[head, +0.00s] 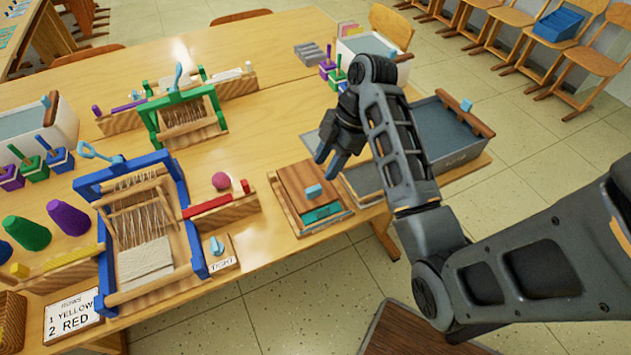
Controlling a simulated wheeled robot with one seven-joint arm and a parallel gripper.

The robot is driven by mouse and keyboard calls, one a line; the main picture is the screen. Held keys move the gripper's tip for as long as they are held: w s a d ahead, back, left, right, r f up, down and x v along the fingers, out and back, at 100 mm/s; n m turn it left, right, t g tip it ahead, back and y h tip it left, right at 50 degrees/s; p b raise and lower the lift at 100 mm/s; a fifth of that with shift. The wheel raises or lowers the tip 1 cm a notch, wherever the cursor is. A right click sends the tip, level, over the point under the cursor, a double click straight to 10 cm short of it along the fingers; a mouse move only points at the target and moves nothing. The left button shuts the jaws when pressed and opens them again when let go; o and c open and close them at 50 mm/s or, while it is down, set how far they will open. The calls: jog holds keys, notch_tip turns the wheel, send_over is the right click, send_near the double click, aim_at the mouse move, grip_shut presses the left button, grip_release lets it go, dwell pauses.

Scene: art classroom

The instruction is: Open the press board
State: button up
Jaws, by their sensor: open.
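The press board (300,182) is a small wooden press near the table's front edge, right of the looms. Its brown top board lies over a lighter wooden base, with a teal layer (322,213) showing at the front. A light blue handle (314,192) stands on the front part of the top board. My gripper (329,166) is open and empty, pointing down above and just behind the right side of the press board. It appears apart from the handle. My arm hides part of the table to the right.
A blue-framed loom (181,196) and a green-framed loom (153,119) stand to the left. A red-topped wooden holder (222,211) is beside the press. Grey trays (447,133) sit at the right table end. Bare tabletop (262,135) lies behind the press.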

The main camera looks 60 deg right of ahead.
aim_at(314, 188)
jog(key=shift+b+x, duration=0.7)
jog(key=shift+x, duration=0.15)
jog(key=b+x, duration=0.2)
jog(key=x, duration=0.3)
jog(key=shift+w+a+f, duration=0.1)
jog(key=shift+f, duration=0.25)
grip_shut()
